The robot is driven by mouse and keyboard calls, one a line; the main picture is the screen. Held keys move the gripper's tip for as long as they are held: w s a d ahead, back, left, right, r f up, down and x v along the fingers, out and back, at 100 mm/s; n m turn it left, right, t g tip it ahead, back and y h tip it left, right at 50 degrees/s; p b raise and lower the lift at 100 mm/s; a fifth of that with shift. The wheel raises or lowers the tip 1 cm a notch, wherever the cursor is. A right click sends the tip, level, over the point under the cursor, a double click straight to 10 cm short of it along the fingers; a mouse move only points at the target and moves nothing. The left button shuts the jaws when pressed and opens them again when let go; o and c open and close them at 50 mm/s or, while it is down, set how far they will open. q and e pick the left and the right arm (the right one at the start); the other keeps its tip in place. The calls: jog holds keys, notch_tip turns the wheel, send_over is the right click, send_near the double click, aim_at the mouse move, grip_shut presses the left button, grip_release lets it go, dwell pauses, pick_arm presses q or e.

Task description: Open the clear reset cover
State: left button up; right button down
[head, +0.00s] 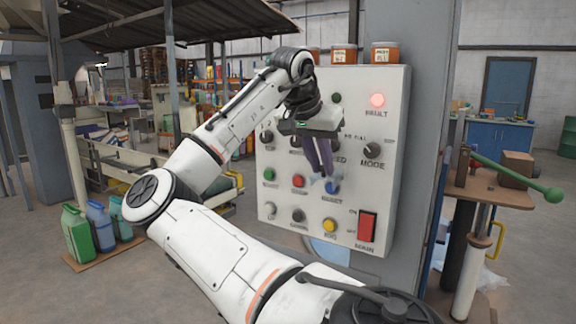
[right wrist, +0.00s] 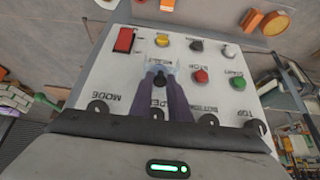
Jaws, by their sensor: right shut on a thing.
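The clear reset cover (head: 334,186) sits low on the white control panel, over the blue reset button (head: 331,188). In the right wrist view the cover (right wrist: 161,66) shows as a pale see-through piece at my fingertips. My right gripper (head: 328,174) reaches the panel from above, its dark fingers pointing down. In the right wrist view the right gripper (right wrist: 160,76) has its fingers close together, shut on the cover. The fingers partly hide the cover and button, so I cannot tell how far the cover is tilted. My left gripper is not in view.
The panel (head: 272,208) carries several knobs and buttons around the cover. A red main switch (head: 367,227) is at lower right, and the red fault lamp (head: 377,100) glows at top right. Orange tins (head: 385,53) stand on top. A green-knobbed lever (head: 553,194) sticks out at right.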

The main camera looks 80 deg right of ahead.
dwell(0.4)
jog(key=c, duration=1.7)
grip_release()
jog(key=shift+s+d, duration=0.1)
jog(key=shift+o, duration=0.2)
jog(key=shift+r, duration=0.15)
jog(key=v, duration=1)
